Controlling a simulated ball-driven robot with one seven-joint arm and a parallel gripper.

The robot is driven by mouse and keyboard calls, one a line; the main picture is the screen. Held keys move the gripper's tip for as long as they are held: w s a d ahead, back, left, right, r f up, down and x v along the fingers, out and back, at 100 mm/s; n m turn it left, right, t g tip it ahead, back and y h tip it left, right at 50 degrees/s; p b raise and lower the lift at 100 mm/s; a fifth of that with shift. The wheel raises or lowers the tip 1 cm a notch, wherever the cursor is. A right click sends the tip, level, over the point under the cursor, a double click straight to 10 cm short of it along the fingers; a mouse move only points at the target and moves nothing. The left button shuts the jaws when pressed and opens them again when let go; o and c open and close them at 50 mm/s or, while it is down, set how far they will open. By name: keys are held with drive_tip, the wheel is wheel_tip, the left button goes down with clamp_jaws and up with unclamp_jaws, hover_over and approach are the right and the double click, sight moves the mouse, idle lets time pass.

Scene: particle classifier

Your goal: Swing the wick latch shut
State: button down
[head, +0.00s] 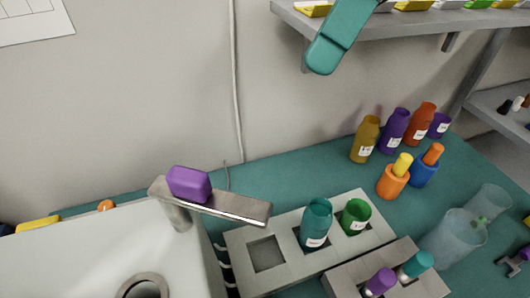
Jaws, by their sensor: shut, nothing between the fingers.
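I cannot make out for sure which thing is the wick latch. A flat metal spout (238,207) stands at the right end of the white sink, on a short post. A purple rounded block (189,184) sits on top of it, near its post end. The spout's free end points right, over the edge of the grey rack. My gripper is not in view, so its place relative to these things is hidden.
The grey rack (285,222) holds a teal bottle (316,222) and a green cup (355,217). A second rack (345,282) is in front. Several coloured bottles, including a yellow one (365,140), stand behind. Clear beakers (455,236) are at right. A shelf (400,32) runs above.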

sight(205, 191)
drive_tip(key=s+a+f, duration=0.6)
drive_tip(key=s+f, duration=0.1)
drive_tip(key=f, duration=0.1)
drive_tip(key=shift+a, duration=0.2)
